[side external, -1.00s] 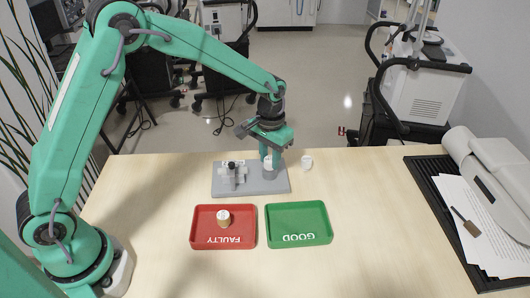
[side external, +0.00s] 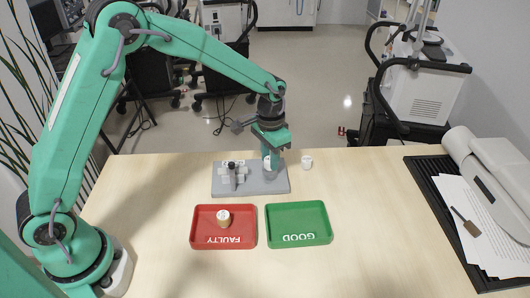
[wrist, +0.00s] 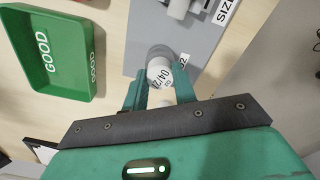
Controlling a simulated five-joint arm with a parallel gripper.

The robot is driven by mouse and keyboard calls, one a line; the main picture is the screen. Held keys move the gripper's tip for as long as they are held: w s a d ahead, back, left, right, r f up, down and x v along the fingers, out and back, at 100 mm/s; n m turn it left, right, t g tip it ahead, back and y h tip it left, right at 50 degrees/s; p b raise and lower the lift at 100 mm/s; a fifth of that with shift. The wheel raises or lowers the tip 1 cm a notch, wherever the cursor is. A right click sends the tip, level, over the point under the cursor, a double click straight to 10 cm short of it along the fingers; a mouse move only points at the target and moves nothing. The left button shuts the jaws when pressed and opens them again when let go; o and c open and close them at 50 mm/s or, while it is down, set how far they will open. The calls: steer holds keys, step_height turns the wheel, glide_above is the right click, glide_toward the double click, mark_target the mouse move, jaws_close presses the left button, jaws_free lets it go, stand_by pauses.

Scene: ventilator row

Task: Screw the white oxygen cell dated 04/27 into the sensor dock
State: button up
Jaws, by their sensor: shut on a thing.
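My gripper (side external: 271,154) points down over the right end of the grey plate and is shut on the white oxygen cell (side external: 267,163). In the wrist view, the cell's top (wrist: 160,73) reads 04/2, with the last digit unclear, and it lies between the two fingers of my gripper (wrist: 160,88). The grey cylindrical sensor dock (side external: 271,173) stands directly below the cell, beside an O2 label. The cell appears upright on the dock's mouth; the thread is hidden, so I cannot tell how deep it sits.
Another white piece (side external: 307,162) stands right of the plate (side external: 253,186). A grey fixture with a black knob (side external: 231,174) is on the plate's left. The red FAULTY tray (side external: 205,236) holds a tan, white-topped cell (side external: 223,217); the green GOOD tray (side external: 298,222) is empty.

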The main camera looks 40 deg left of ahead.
steer(key=shift+m, duration=0.5)
steer(key=shift+m, duration=1)
steer(key=shift+m, duration=1.3)
steer(key=o, duration=1.1)
steer(key=shift+r, duration=0.1)
